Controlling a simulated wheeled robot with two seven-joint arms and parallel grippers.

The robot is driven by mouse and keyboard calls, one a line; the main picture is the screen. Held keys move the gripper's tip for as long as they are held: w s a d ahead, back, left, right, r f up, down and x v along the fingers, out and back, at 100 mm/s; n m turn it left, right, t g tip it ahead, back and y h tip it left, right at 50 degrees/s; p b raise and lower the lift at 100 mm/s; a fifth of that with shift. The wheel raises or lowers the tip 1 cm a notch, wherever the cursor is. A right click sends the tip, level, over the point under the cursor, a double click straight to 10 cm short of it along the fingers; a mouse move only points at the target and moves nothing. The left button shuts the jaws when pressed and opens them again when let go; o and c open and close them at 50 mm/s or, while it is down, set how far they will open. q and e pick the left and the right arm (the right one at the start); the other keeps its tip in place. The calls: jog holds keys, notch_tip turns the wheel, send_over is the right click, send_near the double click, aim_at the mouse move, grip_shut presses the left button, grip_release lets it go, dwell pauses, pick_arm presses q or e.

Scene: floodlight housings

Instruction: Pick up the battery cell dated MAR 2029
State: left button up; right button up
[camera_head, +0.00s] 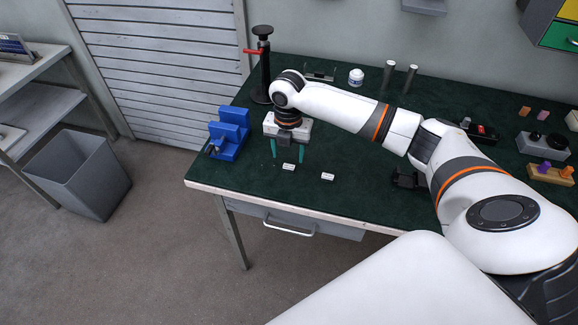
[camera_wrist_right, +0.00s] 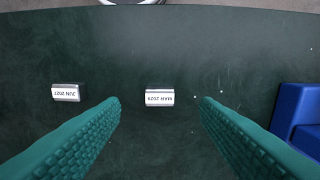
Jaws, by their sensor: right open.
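The battery cell labelled MAR 2029 (camera_wrist_right: 160,98) lies on the dark green bench top, between the two teal fingers in the right wrist view; its label reads upside down there. In the head view it is the left of two small white-labelled cells (camera_head: 289,167). A second cell, labelled JUN 2027 (camera_wrist_right: 66,93), lies left of it in the wrist view and right of it in the head view (camera_head: 327,177). My right gripper (camera_head: 287,160) points down above the MAR 2029 cell, open and empty, its fingers apart from the cell. My left gripper is not seen.
A blue vise (camera_head: 229,135) stands left of the gripper. A black post with a red handle (camera_head: 263,65) stands behind it. A white jar (camera_head: 356,76) and two cylinders are at the back. The bench's front edge is near the cells.

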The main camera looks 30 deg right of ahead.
aim_at(289, 166)
jog(key=f, duration=0.2)
jog(key=f+p, duration=0.1)
jog(key=f, duration=0.2)
jog(key=shift+w+d+f, duration=0.1)
jog(key=shift+d, duration=0.1)
jog(key=shift+c, duration=0.4)
jog(key=c, duration=1)
